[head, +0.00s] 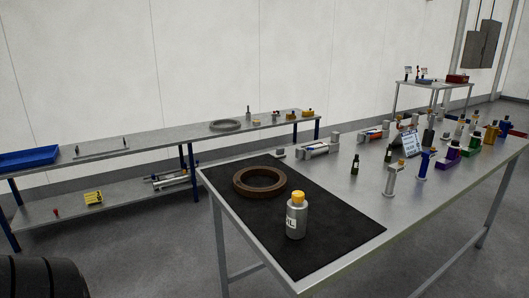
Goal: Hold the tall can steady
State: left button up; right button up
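A tall can (297,219) with a grey metal body, a white label and an orange-yellow cap stands upright on a black mat (333,238) near the front of the metal table. It stands apart from a brown ring (260,181) that lies flat on the mat behind it and to its left. Neither of my grippers shows in the head view, and nothing is touching the can.
The metal table (380,206) holds small bottles, a sign (409,143) and several coloured fixtures toward the right. A long bench (160,141) with a blue tray (28,157) runs along the wall. A black ribbed object (42,279) fills the lower left corner.

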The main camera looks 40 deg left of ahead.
aim_at(299, 196)
jog(key=i+l+u, duration=0.1)
jog(key=u, duration=0.3)
jog(key=i+l+u, duration=0.1)
jog(key=u, duration=0.3)
jog(key=l+u, duration=0.4)
jog(key=j, duration=0.1)
